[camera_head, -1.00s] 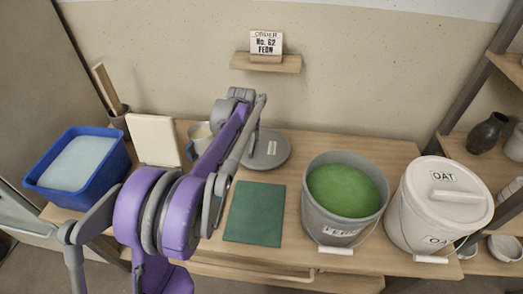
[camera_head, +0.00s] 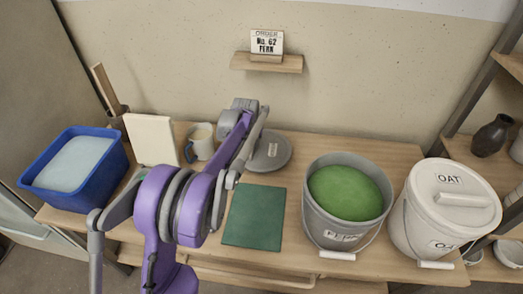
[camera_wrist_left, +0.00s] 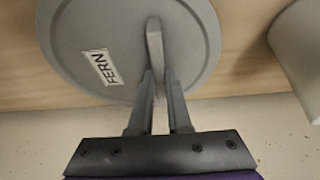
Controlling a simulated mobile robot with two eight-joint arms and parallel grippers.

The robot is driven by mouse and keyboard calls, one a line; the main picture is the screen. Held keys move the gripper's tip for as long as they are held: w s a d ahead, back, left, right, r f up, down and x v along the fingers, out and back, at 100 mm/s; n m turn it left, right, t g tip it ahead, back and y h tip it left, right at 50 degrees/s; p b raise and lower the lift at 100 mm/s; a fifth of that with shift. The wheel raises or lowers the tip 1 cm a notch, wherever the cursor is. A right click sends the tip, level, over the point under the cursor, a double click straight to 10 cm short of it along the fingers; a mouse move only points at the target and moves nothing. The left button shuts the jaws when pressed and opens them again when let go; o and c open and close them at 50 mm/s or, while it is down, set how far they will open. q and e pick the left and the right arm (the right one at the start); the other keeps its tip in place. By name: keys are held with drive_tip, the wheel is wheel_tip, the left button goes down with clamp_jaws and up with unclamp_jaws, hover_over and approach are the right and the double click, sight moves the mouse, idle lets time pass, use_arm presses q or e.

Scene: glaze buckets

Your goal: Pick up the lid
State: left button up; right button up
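The lid (camera_head: 277,152) is a flat grey disc with a white label, lying on the table near the wall in the head view. My left arm hides its left part. In the left wrist view the lid (camera_wrist_left: 95,38) reads FERN and has a raised bar handle (camera_wrist_left: 154,40). My left gripper (camera_wrist_left: 158,74) has its fingers on either side of the handle's near end, with a narrow gap about as wide as the handle; it looks shut on it. The head view hides the fingertips. My right gripper is not in view.
An open grey bucket (camera_head: 318,222) of green glaze stands right of a dark green mat (camera_head: 255,216). A lidded white OAT bucket (camera_head: 420,222) stands farther right. A mug (camera_head: 203,148), cream board (camera_head: 152,140) and blue tub (camera_head: 112,172) are at left. An order card (camera_head: 266,42) reads FERN.

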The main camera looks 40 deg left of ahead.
use_arm(q)
clamp_jaws()
wheel_tip(320, 180, up, 10)
drive_tip(key=p, duration=0.2)
drive_tip(key=shift+p, duration=0.3)
drive_tip(key=shift+s, duration=0.15)
